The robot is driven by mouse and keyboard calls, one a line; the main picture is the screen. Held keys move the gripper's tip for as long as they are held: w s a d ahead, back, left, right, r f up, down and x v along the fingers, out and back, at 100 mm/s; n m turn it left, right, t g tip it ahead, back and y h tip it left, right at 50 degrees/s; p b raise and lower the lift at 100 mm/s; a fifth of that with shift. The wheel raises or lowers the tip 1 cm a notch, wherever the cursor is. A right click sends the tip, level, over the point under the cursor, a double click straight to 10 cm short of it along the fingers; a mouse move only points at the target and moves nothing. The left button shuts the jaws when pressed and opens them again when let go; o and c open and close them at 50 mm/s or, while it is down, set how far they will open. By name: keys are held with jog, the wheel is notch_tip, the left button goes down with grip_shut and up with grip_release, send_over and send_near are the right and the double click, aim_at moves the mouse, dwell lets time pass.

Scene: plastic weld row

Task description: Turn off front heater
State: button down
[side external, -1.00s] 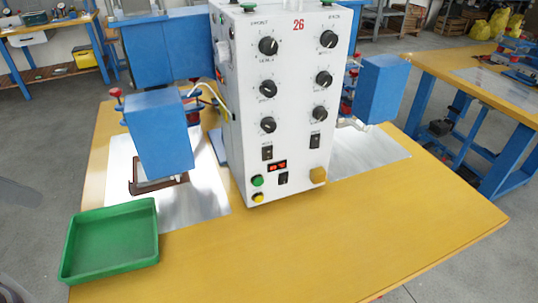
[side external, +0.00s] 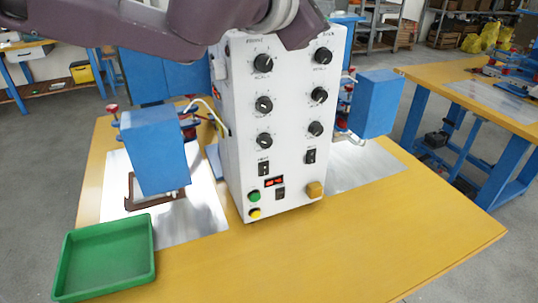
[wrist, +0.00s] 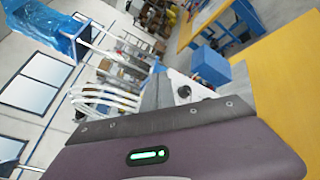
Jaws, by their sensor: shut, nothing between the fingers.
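The white control box (side external: 238,125) stands on the yellow table. Its front has two columns of black knobs, the left one headed by a label that reads as FRONT. A small black switch (side external: 264,168) sits below the left knobs and a matching black switch (side external: 310,156) below the right ones. Their positions are too small to read. My gripper (side external: 302,28) is at the box's top edge, above the switches. It is shut and empty, with fingertips not clearly visible. The wrist view shows its purple body across the bottom and a black knob (wrist: 183,91) beyond.
A red display (side external: 274,181), another black switch (side external: 280,193), green button (side external: 253,196), yellow button (side external: 255,212) and yellow knob (side external: 314,189) sit low on the box. Blue machine heads (side external: 155,150) (side external: 376,103) flank it. A green tray (side external: 105,260) is front left. The table's front right is clear.

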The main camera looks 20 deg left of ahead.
jog(key=w+d+f+n+g+y, duration=0.1)
jog(key=w+d+f+n+y, duration=0.15)
jog(key=f+n+y, duration=0.65)
jog(key=s+f+n+g+y, duration=0.1)
jog(key=s+f+n+g, duration=0.1)
jog(key=f, duration=0.5)
jog(key=s+a+f+n+g+y, duration=0.1)
jog(key=s+f+n+g, duration=0.1)
jog(key=s+f+n, duration=0.3)
jog(key=s+a+f+n+g+y, duration=0.1)
jog(key=s+f+n, duration=0.3)
jog(key=f, duration=0.7)
jog(key=shift+f+n+g+y, duration=0.15)
jog(key=shift+n+g+y, duration=0.15)
jog(key=shift+g, duration=0.2)
